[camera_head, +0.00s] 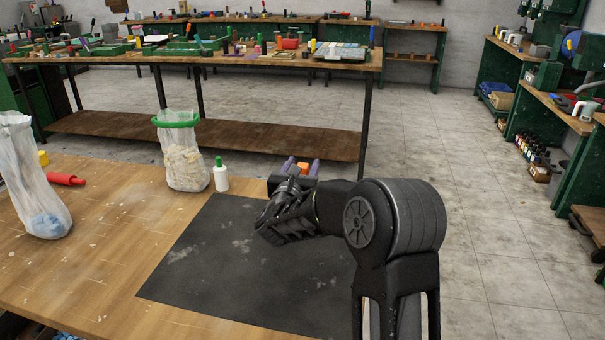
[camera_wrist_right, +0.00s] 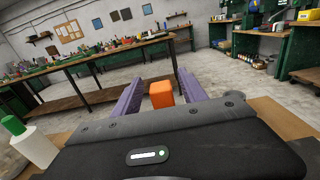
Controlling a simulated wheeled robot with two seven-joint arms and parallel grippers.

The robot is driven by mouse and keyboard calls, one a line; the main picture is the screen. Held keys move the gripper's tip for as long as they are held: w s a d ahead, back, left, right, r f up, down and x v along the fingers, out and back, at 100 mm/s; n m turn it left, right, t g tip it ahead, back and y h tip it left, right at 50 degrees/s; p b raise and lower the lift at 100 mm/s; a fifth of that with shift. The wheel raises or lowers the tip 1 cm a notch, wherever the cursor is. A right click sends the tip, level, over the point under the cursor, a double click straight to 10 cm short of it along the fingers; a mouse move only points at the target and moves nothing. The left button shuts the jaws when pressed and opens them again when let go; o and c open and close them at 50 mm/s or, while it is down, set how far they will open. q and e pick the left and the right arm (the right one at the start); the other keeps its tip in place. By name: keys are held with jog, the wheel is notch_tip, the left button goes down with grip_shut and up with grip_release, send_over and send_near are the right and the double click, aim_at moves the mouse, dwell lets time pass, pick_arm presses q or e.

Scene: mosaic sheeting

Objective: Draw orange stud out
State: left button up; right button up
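The orange stud (camera_wrist_right: 161,94) is a small block between the two purple fingers of my right gripper (camera_wrist_right: 160,88) in the right wrist view. A narrow gap shows on each side of it, so the fingers look open around it. In the head view the right gripper (camera_head: 301,167) is at the far edge of the work table, beyond the dark mat, and the orange stud (camera_head: 303,168) shows between the fingertips. The lower part of the stud is hidden by the gripper body, so I cannot tell what it rests on. My left gripper is not in view.
The dark mat (camera_head: 215,255) lies bare on the wooden table (camera_head: 70,270). A white bottle with green cap (camera_head: 221,178) and a green-rimmed clear bag (camera_head: 184,160) stand left of the gripper. Another clear bag (camera_head: 35,180) and a red cylinder (camera_head: 64,179) are further left.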

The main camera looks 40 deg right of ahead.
grip_shut()
dwell(0.3)
jog(key=shift+r, duration=0.1)
notch_tip(320, 180, up, 10)
jog(key=shift+f, duration=0.1)
dwell(0.6)
dwell(0.5)
jog(key=shift+f+b, duration=0.1)
jog(key=shift+b, duration=0.35)
